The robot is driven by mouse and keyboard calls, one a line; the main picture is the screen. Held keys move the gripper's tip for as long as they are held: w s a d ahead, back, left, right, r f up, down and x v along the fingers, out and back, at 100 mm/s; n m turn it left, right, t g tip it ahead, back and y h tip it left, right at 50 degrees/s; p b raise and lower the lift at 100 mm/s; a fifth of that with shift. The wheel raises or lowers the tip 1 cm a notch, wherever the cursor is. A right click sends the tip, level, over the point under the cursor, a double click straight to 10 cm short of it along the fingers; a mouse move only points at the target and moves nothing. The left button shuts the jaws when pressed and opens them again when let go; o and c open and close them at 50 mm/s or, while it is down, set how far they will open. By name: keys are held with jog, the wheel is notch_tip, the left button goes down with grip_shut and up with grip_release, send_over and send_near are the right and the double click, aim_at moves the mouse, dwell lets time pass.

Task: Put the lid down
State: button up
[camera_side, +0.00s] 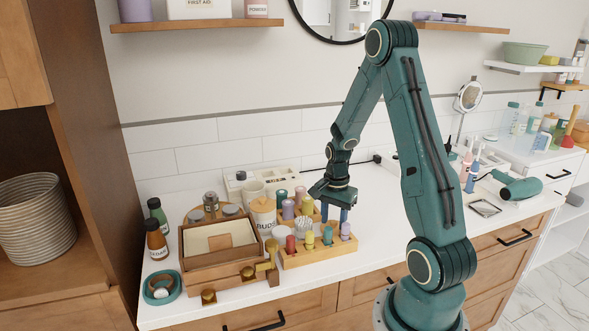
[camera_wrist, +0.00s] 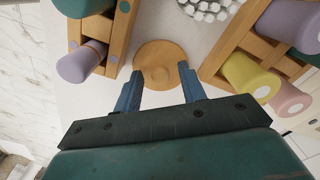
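The lid (camera_wrist: 158,62) is a round, light wooden disc with a small knob. In the wrist view it lies just past my fingertips and appears to rest flat on the white counter between two wooden pieces. My gripper (camera_wrist: 160,72) points at it with two blue fingers apart, one on each side of the knob, with a visible gap. In the side view my gripper (camera_side: 335,214) is low behind the front wooden rack, and I cannot make out the lid there. A container of white-tipped cotton buds (camera_side: 303,228) also shows at the top of the wrist view (camera_wrist: 208,6).
A front rack (camera_side: 318,258) holds several coloured cylinders, with more standing behind it. A jar marked BUDS (camera_side: 264,217) and a wooden box (camera_side: 220,258) stand to the left. To the right, the counter (camera_side: 385,200) has free room before the toothbrushes and hair dryer (camera_side: 518,188).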

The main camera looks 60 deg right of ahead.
aim_at(333, 222)
notch_tip(333, 222, up, 12)
jog(key=shift+r, duration=0.15)
dwell(0.9)
dwell(0.4)
jog(key=a+r+n+t+h, duration=0.1)
jog(key=a+r+n, duration=0.4)
jog(key=a, duration=0.3)
jog(key=a+r+n+t, duration=0.2)
jog(key=a+r+n, duration=0.3)
jog(key=a, duration=0.3)
jog(key=s+a+r+n+t+y, duration=0.1)
jog(key=s+a+r+n+t, duration=0.1)
jog(key=s+a+n, duration=0.6)
jog(key=shift+a+n+t, duration=0.3)
jog(key=shift+a+n, duration=0.5)
jog(key=shift+n, duration=0.1)
